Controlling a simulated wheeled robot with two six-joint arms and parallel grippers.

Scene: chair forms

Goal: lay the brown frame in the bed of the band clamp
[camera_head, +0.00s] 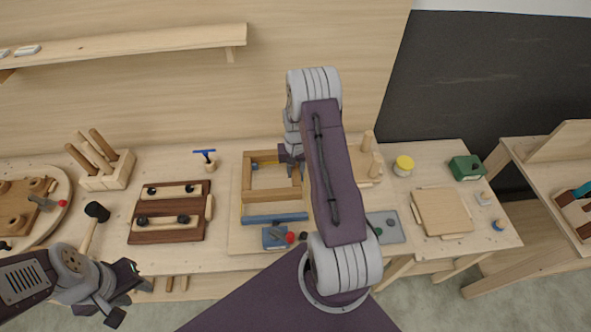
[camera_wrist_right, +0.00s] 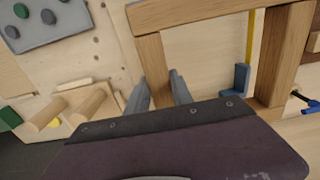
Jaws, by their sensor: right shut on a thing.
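The brown frame (camera_head: 263,196), a wooden rectangle, is over the pale bed board of the band clamp (camera_head: 238,236). I cannot tell whether it touches the bed. A blue bar (camera_head: 275,218) and a blue block with a red knob (camera_head: 274,238) sit at the clamp's near side. My right gripper (camera_head: 292,163) is shut on one rail of the frame; in the right wrist view its fingers (camera_wrist_right: 160,92) straddle the rail (camera_wrist_right: 154,62). A blue corner piece (camera_wrist_right: 236,78) and yellow band (camera_wrist_right: 250,38) show inside the frame. My left gripper (camera_head: 126,297) is open and empty, low left.
A dark board with pale bars (camera_head: 168,236), a mallet (camera_head: 95,214) and a peg block (camera_head: 108,175) stand left. A grey plate (camera_head: 388,230), yellow-lidded jar (camera_head: 403,166), square panel (camera_head: 442,211) and green box (camera_head: 466,168) are right. My right arm hides part of the bench.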

